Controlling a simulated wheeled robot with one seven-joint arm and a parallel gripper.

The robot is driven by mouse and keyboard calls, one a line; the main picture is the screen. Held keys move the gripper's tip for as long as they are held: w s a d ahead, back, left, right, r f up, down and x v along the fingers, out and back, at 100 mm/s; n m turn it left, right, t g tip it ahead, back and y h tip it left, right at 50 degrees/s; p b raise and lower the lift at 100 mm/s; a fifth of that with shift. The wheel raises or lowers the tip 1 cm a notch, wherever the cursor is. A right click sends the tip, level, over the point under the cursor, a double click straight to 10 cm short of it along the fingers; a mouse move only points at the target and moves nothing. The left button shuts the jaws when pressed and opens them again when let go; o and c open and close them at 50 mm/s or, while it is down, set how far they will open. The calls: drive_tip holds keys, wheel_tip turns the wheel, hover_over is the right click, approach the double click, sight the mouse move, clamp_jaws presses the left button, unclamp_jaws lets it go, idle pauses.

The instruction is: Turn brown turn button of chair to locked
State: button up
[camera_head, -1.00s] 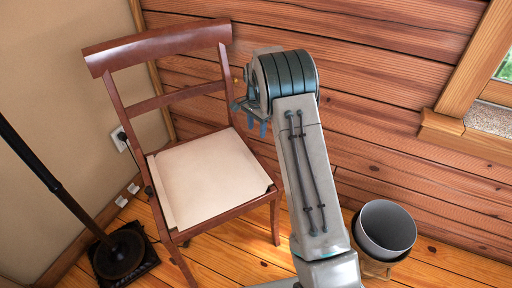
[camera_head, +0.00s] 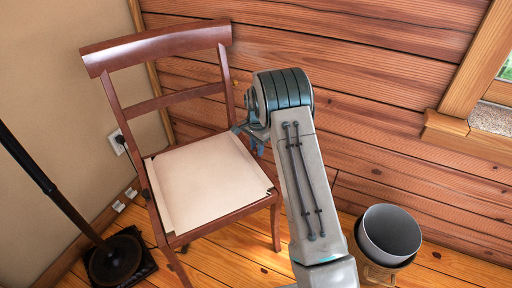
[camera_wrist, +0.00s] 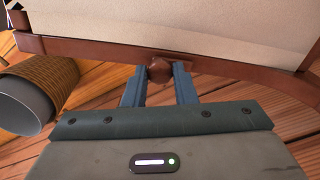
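The chair (camera_head: 157,103) is reddish-brown wood with a cream seat (camera_head: 208,180) and stands in the corner, left of my arm. In the wrist view, the chair's seat rail (camera_wrist: 100,50) crosses the top under the cream seat (camera_wrist: 200,20). The brown turn button (camera_wrist: 170,68) is a small rounded knob at the rail's middle. My gripper (camera_wrist: 160,76) has its two blue fingers apart, with tips close to the button on either side; contact is unclear. In the head view, my gripper (camera_head: 250,142) is partly hidden by my wrist, and the button cannot be made out.
A grey bin (camera_head: 390,233) stands on the floor to the right; in the wrist view a woven basket-like bin (camera_wrist: 45,85) is at the left. A black lamp stand (camera_head: 115,258) is at the left. The plank wall (camera_head: 390,130) is close behind the chair.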

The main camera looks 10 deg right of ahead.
drive_tip(key=shift+a+r+n, duration=0.1)
drive_tip(key=shift+n, duration=0.2)
drive_tip(key=shift+c, duration=0.2)
drive_tip(key=n+p, duration=0.2)
drive_tip(key=shift+r+n, duration=0.1)
drive_tip(key=shift+n, duration=0.3)
drive_tip(key=n+p, duration=0.3)
drive_tip(key=n, duration=0.2)
drive_tip(key=shift+w, duration=0.1)
drive_tip(key=n+p, duration=0.1)
drive_tip(key=n, duration=0.3)
drive_tip(key=shift+a+n, duration=0.1)
drive_tip(key=shift+n, duration=0.3)
drive_tip(key=n+p, duration=0.1)
drive_tip(key=n, duration=0.3)
drive_tip(key=shift+n, duration=0.4)
drive_tip(key=o, duration=1)
